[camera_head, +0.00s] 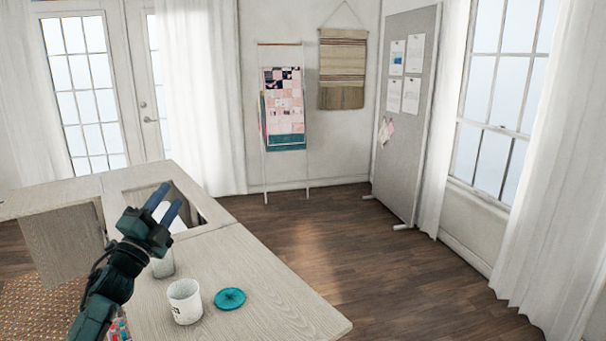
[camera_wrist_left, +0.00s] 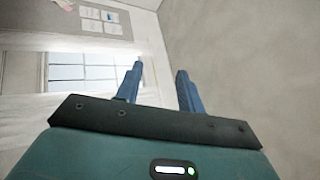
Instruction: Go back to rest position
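My left gripper (camera_head: 166,204) comes in from the left in the head view and is raised above the cabinet top, near the open compartment. Its two blue fingers are apart with nothing between them. The left wrist view also shows the open, empty fingers (camera_wrist_left: 158,90), with wall and window beyond. My right gripper is in neither view.
The wooden cabinet (camera_head: 262,290) has an open well (camera_head: 200,205) with something white inside. A white mug (camera_head: 185,301), a teal disc (camera_head: 230,298) and a partly hidden jar (camera_head: 163,265) stand on it. Open floor (camera_head: 380,270) lies to the right.

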